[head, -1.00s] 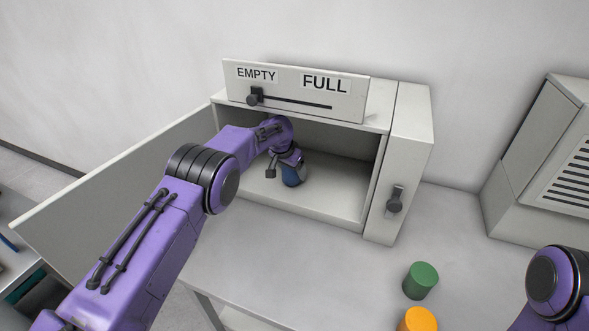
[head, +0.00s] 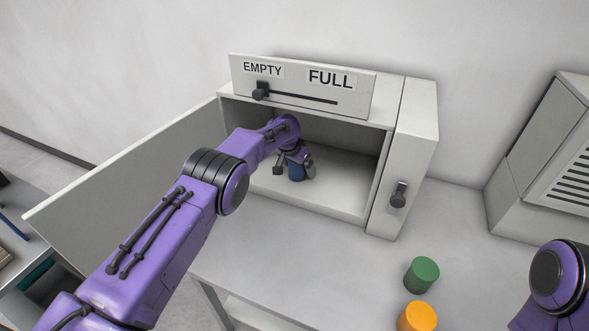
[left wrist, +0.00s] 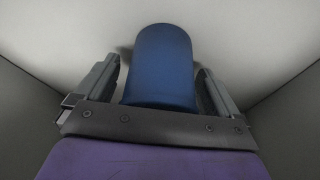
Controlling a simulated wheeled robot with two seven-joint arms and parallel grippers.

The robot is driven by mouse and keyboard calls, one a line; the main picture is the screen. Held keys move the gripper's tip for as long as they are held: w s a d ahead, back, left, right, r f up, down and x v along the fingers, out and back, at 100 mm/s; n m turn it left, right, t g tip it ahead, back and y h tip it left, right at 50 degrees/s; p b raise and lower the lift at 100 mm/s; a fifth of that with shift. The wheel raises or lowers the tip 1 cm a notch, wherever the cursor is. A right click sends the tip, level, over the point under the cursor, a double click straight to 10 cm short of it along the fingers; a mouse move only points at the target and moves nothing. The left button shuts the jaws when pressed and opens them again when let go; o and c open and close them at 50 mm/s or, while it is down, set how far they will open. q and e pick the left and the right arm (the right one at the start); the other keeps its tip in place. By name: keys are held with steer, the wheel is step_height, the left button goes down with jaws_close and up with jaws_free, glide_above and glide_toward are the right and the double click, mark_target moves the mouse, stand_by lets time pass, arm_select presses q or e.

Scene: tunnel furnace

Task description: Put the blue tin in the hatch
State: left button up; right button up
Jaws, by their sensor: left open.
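The blue tin (head: 296,173) stands on the floor inside the open hatch (head: 345,186), partly hidden behind my left gripper. My left gripper (head: 293,168) is inside the hatch around the tin. In the left wrist view the tin (left wrist: 162,62) lies between the two fingers of the left gripper (left wrist: 160,85), with a gap on each side, so the gripper is open. The hatch door (head: 130,178) is swung open to the left. My right gripper is out of view; only part of the right arm shows at the lower right.
A green tin (head: 421,275) and an orange tin (head: 417,318) stand on the table (head: 300,265) in front of the hatch. A panel marked EMPTY and FULL (head: 310,92) with a slider sits on top. A vented cabinet (head: 545,155) stands at right.

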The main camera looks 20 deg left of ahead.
arm_select(q)
steer(key=shift+s+a+r+b, duration=0.15)
steer(key=shift+s+r+b, duration=0.15)
steer(key=shift+r+b, duration=0.4)
steer(key=s+a+b, duration=0.3)
steer(key=s, duration=0.8)
steer(key=shift+s+a+b, duration=0.15)
steer(key=shift+b, duration=0.15)
steer(key=shift+f, duration=0.1)
